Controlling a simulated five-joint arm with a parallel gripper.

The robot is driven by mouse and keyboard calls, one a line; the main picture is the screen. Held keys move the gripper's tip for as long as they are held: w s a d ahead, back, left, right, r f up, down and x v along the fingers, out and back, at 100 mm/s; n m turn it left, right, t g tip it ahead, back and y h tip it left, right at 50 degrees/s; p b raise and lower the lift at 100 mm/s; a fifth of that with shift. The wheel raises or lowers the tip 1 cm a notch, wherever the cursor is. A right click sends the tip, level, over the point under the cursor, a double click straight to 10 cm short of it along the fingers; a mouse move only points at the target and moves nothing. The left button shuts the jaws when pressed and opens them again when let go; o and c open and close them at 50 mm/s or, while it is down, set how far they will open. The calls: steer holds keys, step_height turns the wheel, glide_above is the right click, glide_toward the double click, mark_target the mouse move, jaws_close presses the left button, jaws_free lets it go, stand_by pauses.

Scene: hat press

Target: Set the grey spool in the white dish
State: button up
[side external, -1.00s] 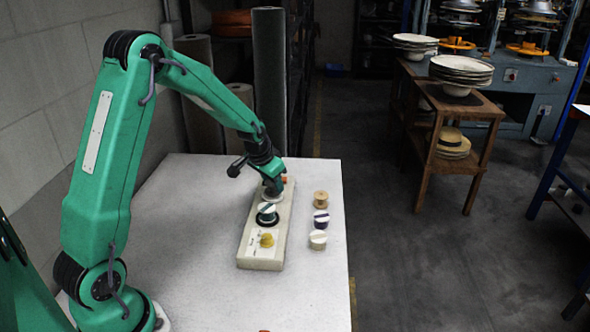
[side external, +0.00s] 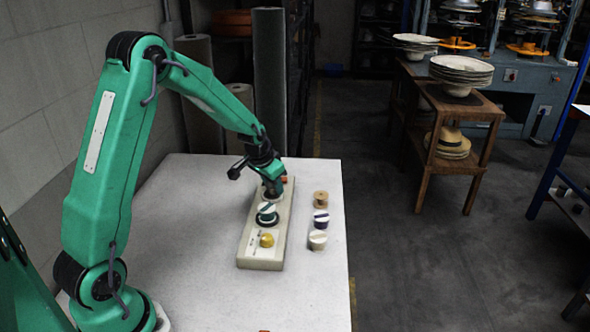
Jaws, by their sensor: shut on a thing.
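My gripper (side external: 272,191) points down over the far half of the pale board (side external: 258,255) on the table. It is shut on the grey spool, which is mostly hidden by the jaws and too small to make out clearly. A little of the white dish (side external: 273,200) shows right under the jaws. I cannot tell whether the spool touches the dish.
On the board, a green-and-white spool (side external: 267,210) sits in a dark dish nearer the camera, then a yellow spool (side external: 267,240). An orange piece (side external: 285,179) is behind my gripper. Tan (side external: 320,198), purple-and-white (side external: 321,217) and cream (side external: 317,240) spools stand right of the board.

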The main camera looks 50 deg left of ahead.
steer(key=shift+f, duration=0.2)
stand_by(0.3)
steer(key=o, duration=1.3)
steer(key=shift+r, duration=0.15)
steer(key=v, duration=0.7)
steer(key=shift+r, duration=0.2)
steer(key=shift+s+d, duration=0.1)
steer(key=shift+s, duration=0.1)
steer(key=s+d+r+t, duration=0.1)
steer(key=s+d+r, duration=0.9)
steer(key=s+d, duration=0.3)
steer(key=s, duration=0.3)
steer(key=s+d+r+m+h, duration=0.1)
steer(key=s+d, duration=0.2)
steer(key=s, duration=0.4)
steer(key=shift+r, duration=0.25)
